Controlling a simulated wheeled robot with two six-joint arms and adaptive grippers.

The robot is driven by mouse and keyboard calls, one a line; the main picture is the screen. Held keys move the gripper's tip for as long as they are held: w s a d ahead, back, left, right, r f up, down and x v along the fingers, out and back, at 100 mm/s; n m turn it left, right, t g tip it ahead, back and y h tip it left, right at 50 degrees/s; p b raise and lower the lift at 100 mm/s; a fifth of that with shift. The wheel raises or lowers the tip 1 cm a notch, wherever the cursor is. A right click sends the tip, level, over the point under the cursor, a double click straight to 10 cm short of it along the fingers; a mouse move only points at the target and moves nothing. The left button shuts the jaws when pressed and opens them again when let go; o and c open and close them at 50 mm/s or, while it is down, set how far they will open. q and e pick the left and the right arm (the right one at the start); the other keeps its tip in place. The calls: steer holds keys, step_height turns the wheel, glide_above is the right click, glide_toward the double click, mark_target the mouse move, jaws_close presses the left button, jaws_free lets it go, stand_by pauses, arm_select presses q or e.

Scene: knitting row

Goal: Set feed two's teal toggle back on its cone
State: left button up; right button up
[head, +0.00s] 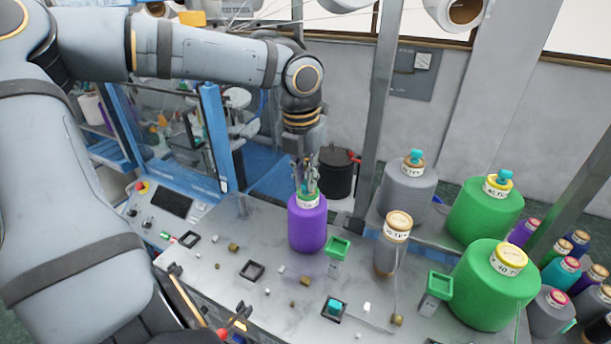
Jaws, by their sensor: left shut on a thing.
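My left gripper (307,183) points down over the top of a purple cone (307,228) with a white label. Its fingers are shut on a small teal toggle, mostly hidden between them, right at the cone's top. I cannot tell whether the toggle touches the cone. Another teal toggle (335,306) lies in a dark square holder on the machine top. Teal toggles also sit on the back grey cone (405,196) and the back green cone (482,212). The narrow grey-brown cone (385,257) and the front green cone (490,290) show bare tops.
The grey machine top (225,290) carries empty square holders (252,270) and several small loose parts. Green-topped posts (337,248) (438,284) stand between the cones. A metal upright (378,110) rises behind. Small spools (571,266) crowd the right edge.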

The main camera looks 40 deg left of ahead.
arm_select(q)
steer(key=shift+f, duration=0.3)
steer(key=shift+c, duration=0.3)
stand_by(0.3)
steer(key=o, duration=0.8)
step_height(320, 180, up, 12)
steer(key=s, duration=0.1)
steer(key=shift+s+d, duration=0.15)
steer(key=shift+s, duration=0.05)
stand_by(0.4)
